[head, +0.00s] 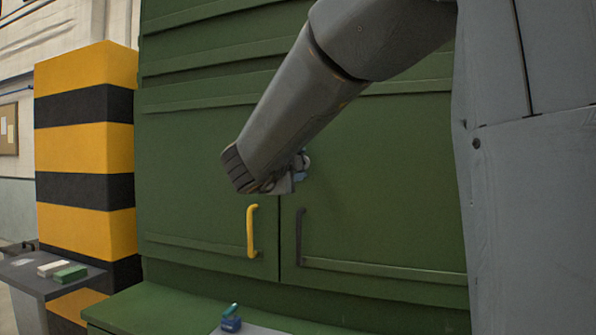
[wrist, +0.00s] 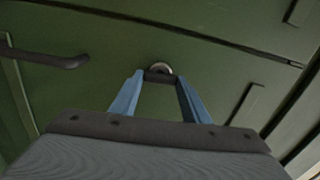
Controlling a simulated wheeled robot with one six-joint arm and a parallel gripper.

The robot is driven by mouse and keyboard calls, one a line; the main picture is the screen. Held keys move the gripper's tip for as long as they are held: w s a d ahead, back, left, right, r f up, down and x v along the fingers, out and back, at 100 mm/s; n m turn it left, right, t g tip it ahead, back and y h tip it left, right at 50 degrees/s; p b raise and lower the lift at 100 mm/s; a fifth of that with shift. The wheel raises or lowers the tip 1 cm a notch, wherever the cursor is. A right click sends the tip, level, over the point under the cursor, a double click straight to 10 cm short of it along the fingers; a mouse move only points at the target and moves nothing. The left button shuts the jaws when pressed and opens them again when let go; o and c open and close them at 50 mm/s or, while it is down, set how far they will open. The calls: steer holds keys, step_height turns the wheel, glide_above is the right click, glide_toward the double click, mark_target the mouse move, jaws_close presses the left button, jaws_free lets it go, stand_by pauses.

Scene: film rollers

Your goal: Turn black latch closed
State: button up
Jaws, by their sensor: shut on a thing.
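The black latch (wrist: 160,77) sits between my blue fingertips in the wrist view, in front of a pale round base on the green cabinet door. My gripper (wrist: 160,80) is shut on the latch, one finger on each side. In the head view my gripper (head: 300,176) is at the cabinet front, above the door handles. My wrist and fingers hide most of the latch there, so its turn angle cannot be told from that view.
The green cabinet (head: 390,200) has a yellow handle (head: 250,232) and a black handle (head: 299,237) below my gripper. A small blue and green object (head: 231,319) is on the ledge below. A striped yellow and black pillar (head: 85,150) stands left, behind a side table (head: 35,277).

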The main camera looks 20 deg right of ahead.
stand_by(0.5)
steer(key=o, duration=1)
steer(key=shift+o, duration=0.2)
steer(key=b+v, duration=0.1)
steer(key=v, duration=0.6)
steer(key=shift+s+a, duration=0.3)
steer(key=shift+a, duration=0.05)
